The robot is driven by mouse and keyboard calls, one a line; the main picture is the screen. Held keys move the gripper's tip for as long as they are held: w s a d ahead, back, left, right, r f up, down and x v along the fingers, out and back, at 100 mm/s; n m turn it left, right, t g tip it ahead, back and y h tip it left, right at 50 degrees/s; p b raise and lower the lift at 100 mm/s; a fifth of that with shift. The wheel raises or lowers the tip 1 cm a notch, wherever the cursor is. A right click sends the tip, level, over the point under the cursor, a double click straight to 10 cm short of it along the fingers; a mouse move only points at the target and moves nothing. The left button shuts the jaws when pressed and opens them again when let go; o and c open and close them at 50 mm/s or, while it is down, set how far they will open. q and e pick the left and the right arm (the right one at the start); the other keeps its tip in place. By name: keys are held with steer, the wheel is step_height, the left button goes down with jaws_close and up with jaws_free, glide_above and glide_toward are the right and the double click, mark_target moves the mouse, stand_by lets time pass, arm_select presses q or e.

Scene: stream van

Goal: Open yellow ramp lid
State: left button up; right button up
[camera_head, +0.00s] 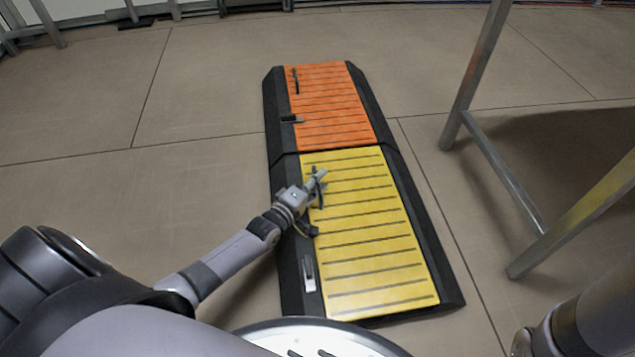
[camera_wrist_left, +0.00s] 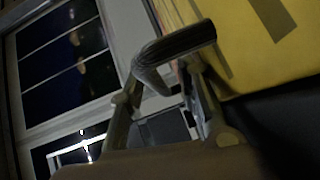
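The yellow ramp lid (camera_head: 375,240) is a ribbed panel in the near half of a black-edged floor ramp. It looks closed in the head view. My left gripper (camera_head: 317,183) is at the lid's far left corner, by a dark handle. In the left wrist view, the dark curved handle (camera_wrist_left: 175,45) lies at the tips of my left gripper's fingers (camera_wrist_left: 165,95). Whether the fingers press on it cannot be told. A corner of the yellow lid (camera_wrist_left: 270,50) shows beyond the handle. My right gripper is not in view.
An orange ramp lid (camera_head: 330,105) with a dark handle (camera_head: 295,80) lies beyond the yellow one. A small latch (camera_head: 308,270) sits on the ramp's left edge. A metal-legged table frame (camera_head: 500,180) stands at the right. The floor at the left is clear.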

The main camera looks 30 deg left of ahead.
arm_select(q)
steer(key=shift+c, duration=0.4)
jaws_close()
stand_by(0.4)
